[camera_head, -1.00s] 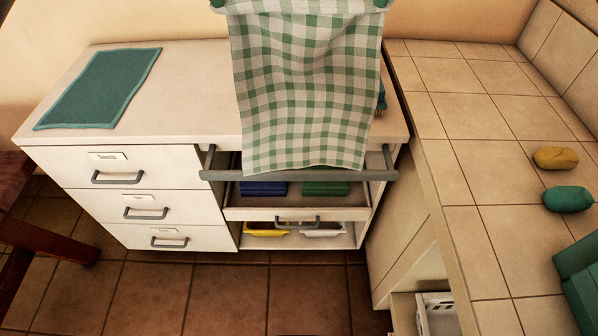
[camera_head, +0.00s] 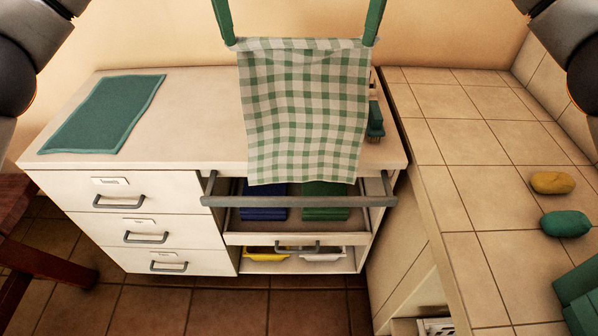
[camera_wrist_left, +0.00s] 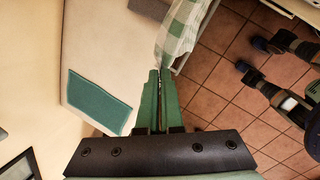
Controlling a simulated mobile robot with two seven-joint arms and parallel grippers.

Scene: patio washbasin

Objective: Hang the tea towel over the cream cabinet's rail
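The tea towel (camera_head: 305,110), green and cream check, hangs spread out by its two upper corners. My left gripper (camera_head: 233,40) is shut on its upper left corner and my right gripper (camera_head: 370,40) on its upper right corner. In the left wrist view the fingers of my left gripper (camera_wrist_left: 156,75) are together, with the towel (camera_wrist_left: 181,32) at their tips. The cream cabinet (camera_head: 180,190) carries a grey rail (camera_head: 300,201) across its open right bay. In the head view the towel's lower edge shows just above the rail; their depth gap is unclear.
A teal mat (camera_head: 103,115) lies on the cabinet top at left. A dark green brush-like object (camera_head: 375,120) stands near the towel's right edge. The tiled counter (camera_head: 470,160) at right holds a yellow (camera_head: 552,182) and a green (camera_head: 565,223) rounded object. Folded cloths (camera_head: 325,205) lie behind the rail.

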